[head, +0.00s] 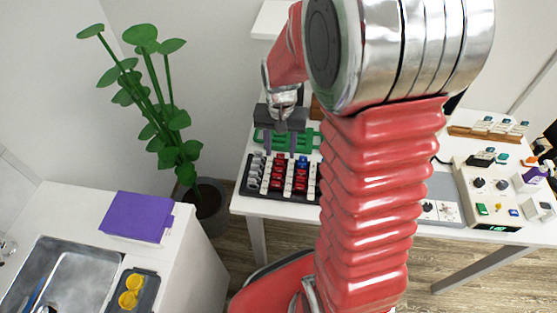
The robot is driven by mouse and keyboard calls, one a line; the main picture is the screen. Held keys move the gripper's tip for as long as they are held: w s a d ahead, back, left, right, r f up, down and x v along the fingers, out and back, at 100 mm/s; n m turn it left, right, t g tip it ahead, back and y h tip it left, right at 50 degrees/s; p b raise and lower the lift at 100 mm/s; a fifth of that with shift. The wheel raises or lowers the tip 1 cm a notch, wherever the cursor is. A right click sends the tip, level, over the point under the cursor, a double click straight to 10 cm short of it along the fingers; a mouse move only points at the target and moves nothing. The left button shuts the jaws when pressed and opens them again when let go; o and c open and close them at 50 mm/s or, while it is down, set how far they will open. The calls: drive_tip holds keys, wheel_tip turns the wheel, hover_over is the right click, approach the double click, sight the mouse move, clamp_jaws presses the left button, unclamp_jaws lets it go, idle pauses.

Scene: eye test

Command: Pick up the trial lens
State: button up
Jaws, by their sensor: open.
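A dark tray (243,190) on the white table holds rows of small trial lenses. Several are red (277,178), some at the left are grey (255,168), and one near the back right looks blue (302,161). I cannot tell which one the task means. My gripper (280,150) points down over the back edge of the tray, its two grey fingers apart and nothing visible between them. I cannot tell how high the fingertips are above the lenses. My arm hides the area right of the tray.
A green rack (310,137) stands behind the tray, close to my gripper. To the right are a control box (490,195) and a wooden rack (475,132).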

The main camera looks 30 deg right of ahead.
drive_tip(key=shift+f, duration=0.8)
drive_tip(key=shift+c, duration=0.4)
clamp_jaws()
